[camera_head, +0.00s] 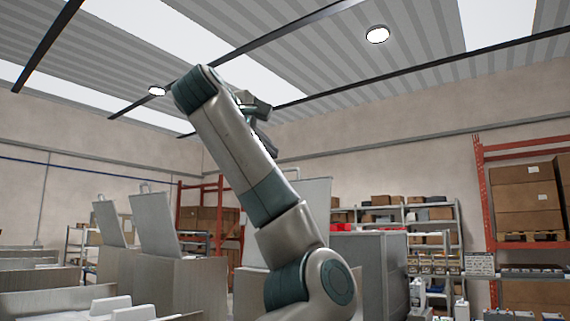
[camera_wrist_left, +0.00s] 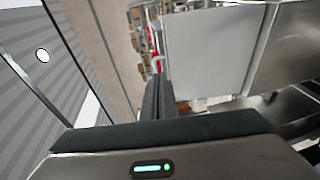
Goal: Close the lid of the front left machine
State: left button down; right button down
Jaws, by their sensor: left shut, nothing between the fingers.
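A grey machine lid (camera_head: 319,203) stands raised behind my left arm in the head view, its lower part and machine partly hidden by the arm. My left gripper (camera_head: 262,124) is high up, in front of the lid in the picture. Its dark fingers (camera_wrist_left: 158,98) are shut and empty, close to the handle in the wrist view; contact cannot be told. My right gripper is not in view.
Two more machines with raised lids (camera_head: 156,222) (camera_head: 109,223) stand at the left. A grey cabinet-like body (camera_head: 360,262) is right of my arm. Shelves with boxes (camera_head: 525,195) line the back wall. The space above the machines is open.

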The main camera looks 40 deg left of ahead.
pick_arm(q)
jog(key=w, duration=0.2)
jog(key=p, duration=0.8)
send_near(292, 170)
jog(key=w, duration=0.1)
jog(key=w+f, duration=0.1)
jog(key=w+d, duration=0.1)
jog(key=w, duration=0.1)
jog(key=shift+f, duration=0.4)
jog(key=shift+w+a+f+p, duration=0.2)
jog(key=shift+w+p, duration=0.2)
jog(key=shift+w, duration=0.25)
jog(key=shift+w+a+f, duration=0.1)
jog(key=shift+w, duration=0.2)
jog(key=shift+a, duration=0.1)
